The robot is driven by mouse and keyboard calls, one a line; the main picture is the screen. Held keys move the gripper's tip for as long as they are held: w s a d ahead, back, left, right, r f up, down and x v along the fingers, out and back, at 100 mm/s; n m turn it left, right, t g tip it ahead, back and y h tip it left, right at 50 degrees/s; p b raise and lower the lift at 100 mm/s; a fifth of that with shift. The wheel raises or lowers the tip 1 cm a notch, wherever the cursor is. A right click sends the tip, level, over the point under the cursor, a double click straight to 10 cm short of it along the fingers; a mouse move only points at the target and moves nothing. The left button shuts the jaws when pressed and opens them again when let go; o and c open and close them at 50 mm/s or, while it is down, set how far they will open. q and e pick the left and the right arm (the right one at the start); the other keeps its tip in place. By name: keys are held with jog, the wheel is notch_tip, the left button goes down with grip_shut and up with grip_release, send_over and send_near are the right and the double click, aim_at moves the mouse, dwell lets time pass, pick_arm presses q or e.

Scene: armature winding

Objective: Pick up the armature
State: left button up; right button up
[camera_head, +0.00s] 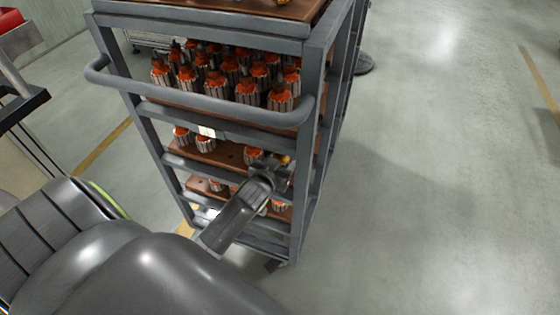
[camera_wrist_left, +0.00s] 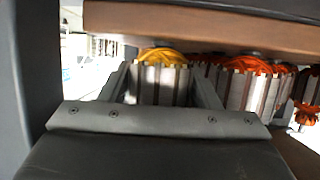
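An armature (camera_wrist_left: 161,84) with a yellow-orange winding and a silver ribbed core stands between the two fingers of my left gripper (camera_wrist_left: 161,82) in the left wrist view. The fingers flank it closely; I cannot tell whether they touch it. In the head view my left gripper (camera_head: 275,170) is at the front right corner of the rack's lower shelves and hides part of what is there. More armatures (camera_wrist_left: 247,86) stand just to the right in the wrist view. My right gripper is not in view.
The grey rack (camera_head: 320,150) has several shelves, with many armatures (camera_head: 245,80) on an upper one. A brown shelf (camera_wrist_left: 210,27) lies close above the armature. A grey post (camera_wrist_left: 32,70) stands at the left. Floor to the rack's right is clear.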

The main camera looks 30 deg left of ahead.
pick_arm(q)
jog(key=c, duration=0.7)
jog(key=shift+r, duration=0.1)
jog(key=shift+c, duration=0.9)
